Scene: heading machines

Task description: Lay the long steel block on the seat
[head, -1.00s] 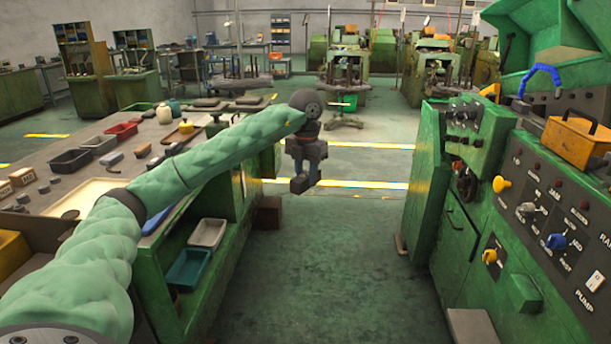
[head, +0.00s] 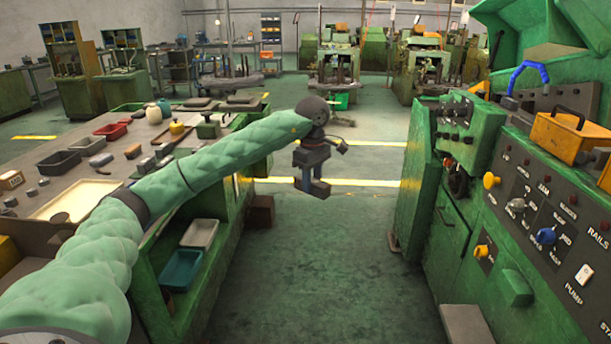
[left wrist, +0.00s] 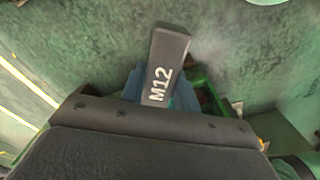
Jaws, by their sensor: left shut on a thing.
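My left gripper (head: 311,184) hangs over the open floor between the bench and the green machine. It is shut on a dark grey steel block (head: 320,190). In the left wrist view the block (left wrist: 170,48) shows as a long bar marked "M12", between the blue fingers of the gripper (left wrist: 160,98). The block is clear of any surface, with green floor behind it. My right gripper is not in view.
The green machine (head: 425,190) with its control panel (head: 540,215) stands on the right, an orange box (head: 560,135) on its ledge. The bench (head: 110,185) with trays and small parts is on the left.

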